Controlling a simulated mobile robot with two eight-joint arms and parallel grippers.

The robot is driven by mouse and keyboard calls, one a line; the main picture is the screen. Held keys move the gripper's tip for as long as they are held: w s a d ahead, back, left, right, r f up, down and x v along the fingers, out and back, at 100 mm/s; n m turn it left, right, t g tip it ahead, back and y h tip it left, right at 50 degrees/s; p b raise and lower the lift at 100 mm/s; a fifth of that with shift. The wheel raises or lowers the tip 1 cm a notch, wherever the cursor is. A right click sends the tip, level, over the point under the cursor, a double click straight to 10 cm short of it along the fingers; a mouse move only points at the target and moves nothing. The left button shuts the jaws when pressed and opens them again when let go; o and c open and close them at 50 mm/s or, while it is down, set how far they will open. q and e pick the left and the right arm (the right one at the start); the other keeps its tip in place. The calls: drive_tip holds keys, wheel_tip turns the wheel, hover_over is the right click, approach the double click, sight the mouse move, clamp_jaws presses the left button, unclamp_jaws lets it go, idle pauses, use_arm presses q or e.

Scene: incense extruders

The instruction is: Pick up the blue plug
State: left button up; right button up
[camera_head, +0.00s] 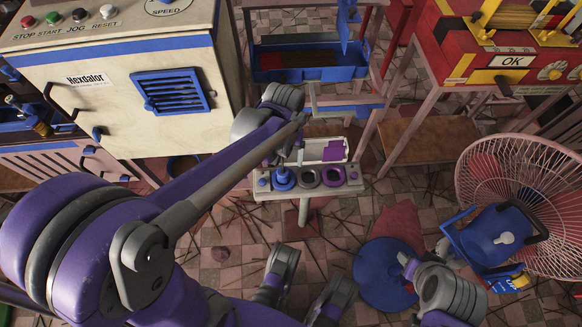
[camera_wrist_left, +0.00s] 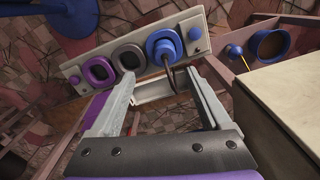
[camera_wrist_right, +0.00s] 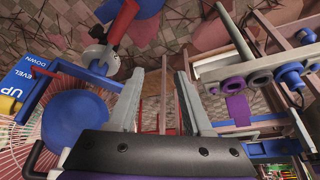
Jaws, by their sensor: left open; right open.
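A pale panel (camera_head: 263,188) on a post carries a blue, a grey and a purple ring in a row. The blue plug (camera_head: 283,177) is at the blue ring, at the panel's left end; in the left wrist view the plug (camera_wrist_left: 163,47) has a dark cord hanging from it. My left gripper (camera_wrist_left: 165,76) is open and empty, its fingers pointing toward the panel with the plug beyond the fingertips. My right gripper (camera_wrist_right: 172,70) is open and empty, away from the plug. The blue ring (camera_wrist_right: 289,73) is also in the right wrist view.
The cream machine (camera_head: 115,90) stands at left, and a blue tray (camera_head: 310,60) on a frame stands behind the panel. A large fan (camera_head: 525,200), a blue round stool (camera_head: 385,275) and a red machine (camera_head: 500,65) are at right. Thin sticks litter the tiled floor.

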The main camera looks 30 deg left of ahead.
sight(283, 170)
use_arm(q)
wheel_tip(283, 170, down, 4)
drive_tip(key=shift+s+f+b, duration=0.1)
drive_tip(key=shift+s+b, duration=0.05)
drive_tip(key=shift+b, duration=0.4)
drive_tip(key=f, duration=0.2)
drive_tip(key=f+b, duration=0.2)
drive_tip(key=f, duration=0.1)
drive_tip(key=shift+a+f, duration=0.35)
drive_tip(key=shift+a, duration=0.05)
clamp_jaws()
